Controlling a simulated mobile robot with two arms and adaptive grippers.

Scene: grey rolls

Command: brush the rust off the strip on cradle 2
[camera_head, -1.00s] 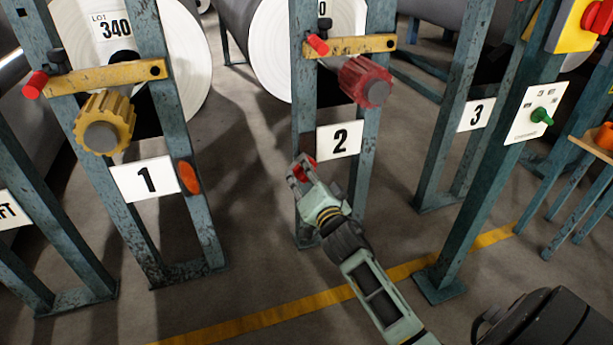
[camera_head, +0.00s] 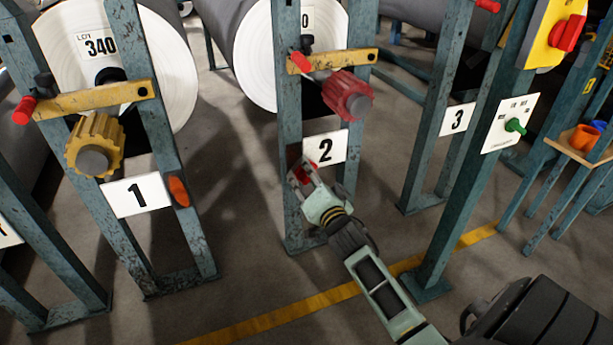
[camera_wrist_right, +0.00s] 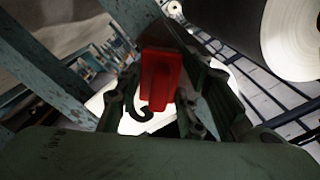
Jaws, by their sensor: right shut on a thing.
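Cradle 2 is a worn blue-green frame with a white number 2 sign (camera_head: 325,149), a yellow bar (camera_head: 333,61) and a red ribbed knob (camera_head: 348,95). A small reddish-brown patch (camera_head: 293,153) shows on its left post; I cannot tell whether it is the rusty strip. My right gripper (camera_head: 303,174) is at this post, below and left of the sign. It is shut on a red block-like thing, which fills the space between the fingers in the right wrist view (camera_wrist_right: 160,75). Its bristles, if any, are hidden, and contact with the post cannot be told. My left gripper is out of view.
Cradle 1, with its sign (camera_head: 136,196) and yellow knob (camera_head: 94,147), stands left. Large rolls (camera_head: 262,55) lie behind. The floor in front, with a yellow line (camera_head: 270,319), is clear.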

